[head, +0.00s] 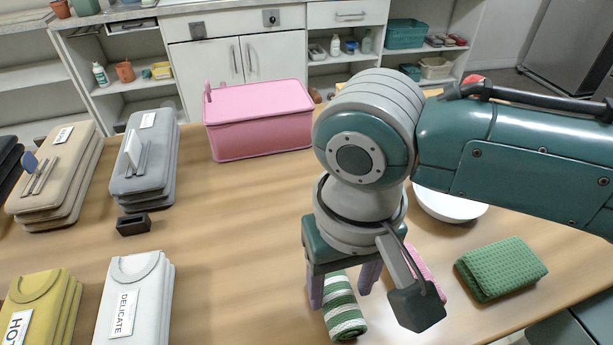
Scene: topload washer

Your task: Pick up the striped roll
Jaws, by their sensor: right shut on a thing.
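The striped roll (344,312), green and white, lies on the wooden table at the front, right of the middle. My right gripper (342,286) points down over its far end. Its two purple fingers stand on either side of the roll and are shut on it. The far end of the roll is hidden by the gripper. I cannot tell whether the roll is lifted off the table. My left gripper is not in view.
A green folded cloth (502,268) and a white bowl (452,206) are to the right. A pink cloth (428,272) is partly hidden behind my right gripper. A pink bin (258,136) stands at the back. Folded stacks (146,168) fill the left; the table's middle is clear.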

